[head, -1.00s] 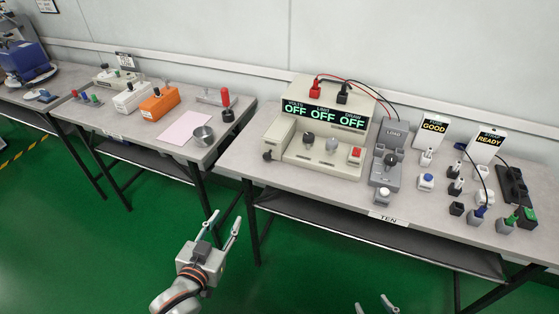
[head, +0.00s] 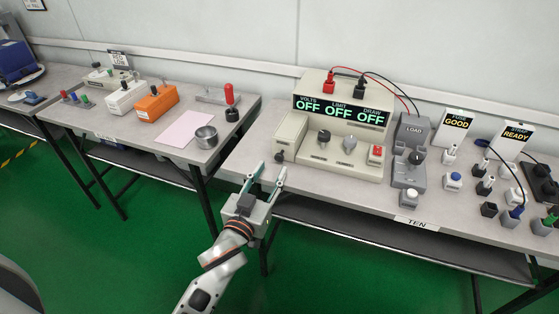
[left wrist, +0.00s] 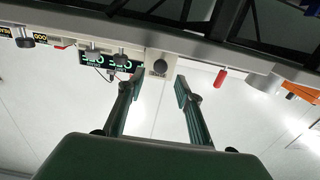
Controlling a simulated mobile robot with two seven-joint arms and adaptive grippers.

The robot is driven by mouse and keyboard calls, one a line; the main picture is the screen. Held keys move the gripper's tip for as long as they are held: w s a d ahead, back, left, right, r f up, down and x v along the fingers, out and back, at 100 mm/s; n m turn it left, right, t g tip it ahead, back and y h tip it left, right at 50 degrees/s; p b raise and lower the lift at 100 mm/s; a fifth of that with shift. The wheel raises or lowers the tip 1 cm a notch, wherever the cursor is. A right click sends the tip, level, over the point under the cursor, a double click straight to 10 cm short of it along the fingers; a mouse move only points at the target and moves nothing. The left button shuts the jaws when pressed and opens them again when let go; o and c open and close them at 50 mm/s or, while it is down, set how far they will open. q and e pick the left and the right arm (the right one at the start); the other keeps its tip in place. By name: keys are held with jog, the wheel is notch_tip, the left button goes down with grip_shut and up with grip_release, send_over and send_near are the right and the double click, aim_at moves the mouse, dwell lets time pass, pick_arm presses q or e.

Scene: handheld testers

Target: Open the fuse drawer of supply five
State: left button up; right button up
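A beige power supply (head: 345,122) stands on the bench, its displays reading OFF for volts, limit and draw. At its left end is a beige block with a small dark knob (head: 279,157) low on its front; I take this as the fuse drawer, and it looks shut. The knob also shows in the left wrist view (left wrist: 160,67), between the fingertips in the picture and beyond them. My left gripper (head: 268,172) is open and empty at the bench's front edge, just short of the knob. It is open in the left wrist view too (left wrist: 158,82). My right gripper is out of view.
The bench edge carries a TEN label (head: 416,223); I see no "five". A grey load unit (head: 409,165) stands right of the supply.

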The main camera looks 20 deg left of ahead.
aim_at(279, 158)
pick_arm(q)
jog(key=shift+w+d+f, duration=0.1)
jog(key=shift+w, duration=2.7)
grip_shut()
